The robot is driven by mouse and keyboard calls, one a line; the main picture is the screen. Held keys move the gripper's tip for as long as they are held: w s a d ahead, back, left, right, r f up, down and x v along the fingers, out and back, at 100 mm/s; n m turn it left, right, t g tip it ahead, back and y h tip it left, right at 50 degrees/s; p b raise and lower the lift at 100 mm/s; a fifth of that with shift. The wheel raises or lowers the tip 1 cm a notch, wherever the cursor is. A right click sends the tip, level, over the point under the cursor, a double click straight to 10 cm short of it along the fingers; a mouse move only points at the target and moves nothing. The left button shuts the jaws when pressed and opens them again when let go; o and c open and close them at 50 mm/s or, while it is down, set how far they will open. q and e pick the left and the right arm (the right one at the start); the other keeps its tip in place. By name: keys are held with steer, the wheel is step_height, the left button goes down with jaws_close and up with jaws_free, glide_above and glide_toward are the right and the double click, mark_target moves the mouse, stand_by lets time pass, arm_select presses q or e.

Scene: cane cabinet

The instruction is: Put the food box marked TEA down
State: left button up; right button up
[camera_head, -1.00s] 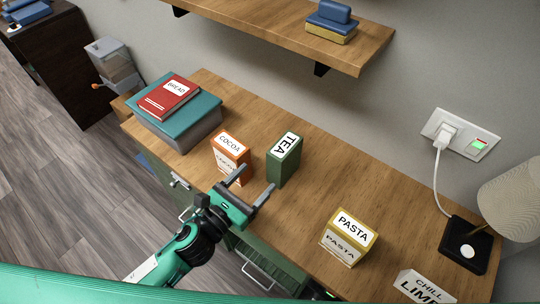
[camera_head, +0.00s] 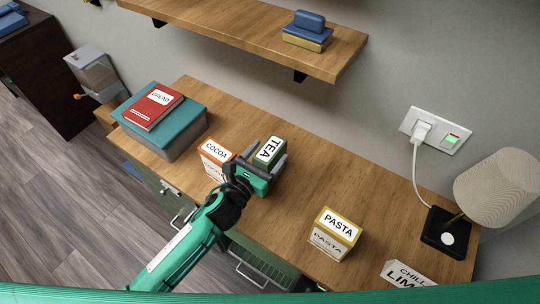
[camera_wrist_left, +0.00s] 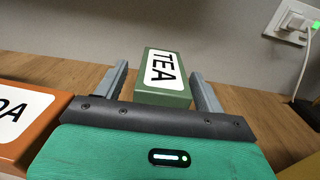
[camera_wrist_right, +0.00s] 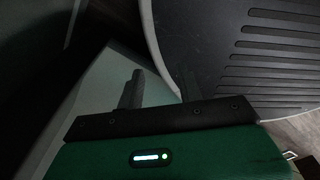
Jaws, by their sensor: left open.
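The green food box marked TEA (camera_head: 269,150) stands upright on the wooden cabinet top (camera_head: 300,215), just right of the orange COCOA box. My left gripper (camera_head: 262,162) is open with its fingers on either side of the TEA box. In the left wrist view the TEA box (camera_wrist_left: 163,75) sits between the two fingers (camera_wrist_left: 162,92), with a gap visible on each side. Its lower part is hidden behind the gripper body. My right gripper (camera_wrist_right: 160,88) shows only in its own wrist view, with its fingers apart and nothing seen between them.
The COCOA box (camera_head: 216,152) is close beside my left gripper. A yellow PASTA box (camera_head: 335,232) stands to the right, with a CHILL LIM… card (camera_head: 406,274) and a lamp (camera_head: 497,188) beyond. A red BREAD book (camera_head: 152,109) lies on a teal-lidded box (camera_head: 185,123). A shelf (camera_head: 220,30) hangs above.

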arm_select(q)
steer(key=shift+x, duration=0.9)
steer(key=shift+c, duration=0.2)
steer(key=c, duration=1.5)
jaws_close()
steer(key=shift+r, duration=0.15)
